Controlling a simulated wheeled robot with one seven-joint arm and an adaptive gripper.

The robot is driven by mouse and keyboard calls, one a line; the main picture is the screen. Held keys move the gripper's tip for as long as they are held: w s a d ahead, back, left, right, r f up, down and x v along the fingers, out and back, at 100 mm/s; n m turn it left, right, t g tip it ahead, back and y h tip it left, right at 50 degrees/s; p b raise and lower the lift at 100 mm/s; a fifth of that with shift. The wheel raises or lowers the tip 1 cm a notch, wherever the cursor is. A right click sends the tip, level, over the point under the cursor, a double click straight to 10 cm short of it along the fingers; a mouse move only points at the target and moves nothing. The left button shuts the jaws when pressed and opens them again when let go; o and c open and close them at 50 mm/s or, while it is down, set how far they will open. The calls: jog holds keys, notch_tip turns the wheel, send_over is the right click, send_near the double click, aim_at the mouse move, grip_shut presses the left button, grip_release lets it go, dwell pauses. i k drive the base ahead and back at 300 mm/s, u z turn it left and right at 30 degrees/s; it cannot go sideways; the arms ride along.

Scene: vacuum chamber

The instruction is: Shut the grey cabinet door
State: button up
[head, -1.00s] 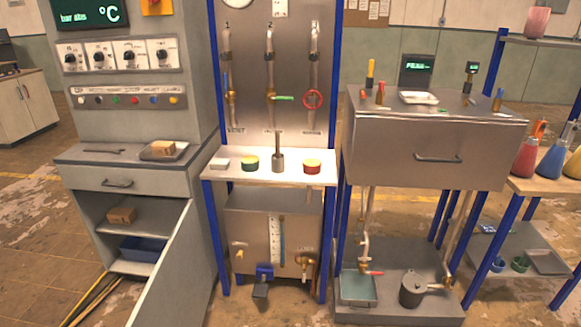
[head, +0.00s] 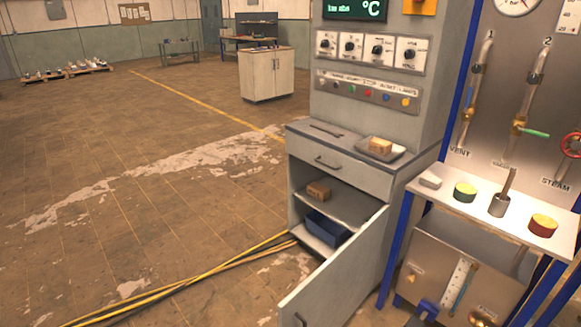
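The grey cabinet (head: 291,195) stands right of centre in the head view, below the control panel. Its door (head: 338,274) is wide open, hinged on the right side and swung out toward me. A small dark handle (head: 299,319) shows near the door's free edge at the bottom of the view. Inside, a cardboard box (head: 318,190) lies on the shelf and a blue bin (head: 327,229) stands below it. The drawer (head: 335,166) above the opening is shut. My gripper is not in view.
Yellow and black cables (head: 200,275) run along the floor to the cabinet's lower left. A blue-framed bench (head: 480,205) with small containers stands close on the right. The floor (head: 130,220) to the left is broad and open. A pale cabinet (head: 266,74) stands farther back.

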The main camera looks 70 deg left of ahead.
aim_at(329, 296)
jog(key=u, duration=1.85)
jog(key=i, duration=0.5)
jog(key=z, duration=0.4)
jog(key=k, duration=0.7)
